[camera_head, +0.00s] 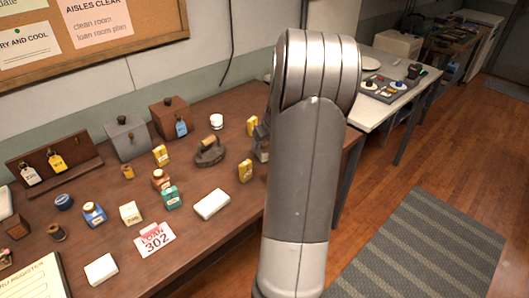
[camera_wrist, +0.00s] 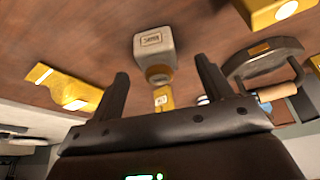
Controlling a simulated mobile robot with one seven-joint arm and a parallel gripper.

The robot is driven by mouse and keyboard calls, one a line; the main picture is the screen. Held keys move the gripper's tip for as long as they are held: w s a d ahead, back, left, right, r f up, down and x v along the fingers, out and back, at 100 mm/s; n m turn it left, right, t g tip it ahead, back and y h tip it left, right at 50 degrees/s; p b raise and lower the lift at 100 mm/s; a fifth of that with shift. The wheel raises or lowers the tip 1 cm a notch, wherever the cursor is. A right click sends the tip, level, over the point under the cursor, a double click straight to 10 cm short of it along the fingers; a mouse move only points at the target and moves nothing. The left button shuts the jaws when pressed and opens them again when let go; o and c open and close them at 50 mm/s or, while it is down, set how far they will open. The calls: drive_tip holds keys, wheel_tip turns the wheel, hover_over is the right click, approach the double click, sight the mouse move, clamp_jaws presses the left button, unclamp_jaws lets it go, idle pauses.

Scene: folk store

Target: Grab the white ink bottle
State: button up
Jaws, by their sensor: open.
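In the head view, a pale piece (camera_head: 264,154) beside my arm seems to be the same bottle, mostly hidden by the arm and dark gripper.
A dark iron with a wooden handle (camera_head: 209,152) stands close by. Yellow items (camera_head: 246,171) (camera_head: 253,126) are near the bottle, and one shows between the fingers (camera_wrist: 162,97). A cream labelled bottle (camera_head: 131,214), teal bottle (camera_head: 171,198) and white box (camera_head: 212,204) stand further left.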

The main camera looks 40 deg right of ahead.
sight(266, 145)
drive_tip(key=shift+d+x, duration=0.1)
drive_tip(key=shift+x, duration=1.2)
drive_tip(key=shift+d+x, duration=0.15)
drive_tip(key=shift+x, duration=1.2)
drive_tip(key=shift+w+r, duration=0.1)
drive_tip(key=shift+w, duration=0.05)
drive_tip(key=c, duration=1.1)
